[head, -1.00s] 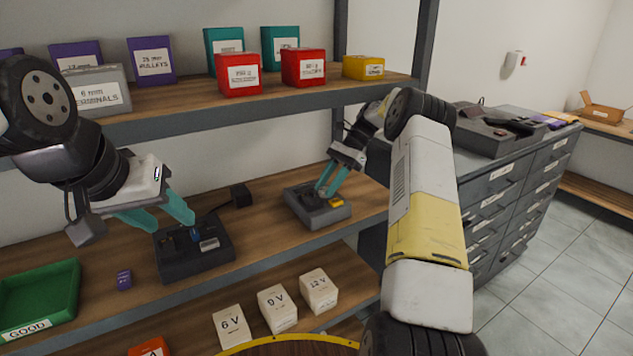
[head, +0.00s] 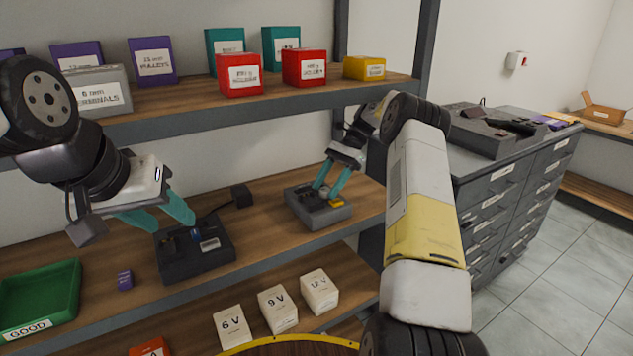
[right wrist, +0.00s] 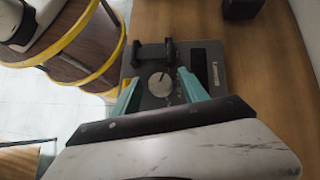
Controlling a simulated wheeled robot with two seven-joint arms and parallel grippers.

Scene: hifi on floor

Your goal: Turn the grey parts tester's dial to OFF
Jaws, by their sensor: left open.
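The grey parts tester (head: 341,214) sits on the middle shelf in the head view, with a yellow part at its front. In the right wrist view the tester (right wrist: 207,95) shows its round dial (right wrist: 160,84), with a pale pointer line, two black posts and a dark window. The dial's markings are too small to read. My right gripper (head: 325,190) is open, low over the tester. Its teal fingers (right wrist: 160,93) stand on either side of the dial, with gaps to it. My left gripper (head: 172,222) is open and empty by a darker tester (head: 190,264).
A green GOOD tray (head: 66,282) and a small purple part (head: 125,280) lie left on the same shelf. A black block (head: 241,195) stands behind. White voltage boxes (head: 278,309) stand below; labelled boxes line the shelf above. Grey drawers (head: 510,190) stand at the right.

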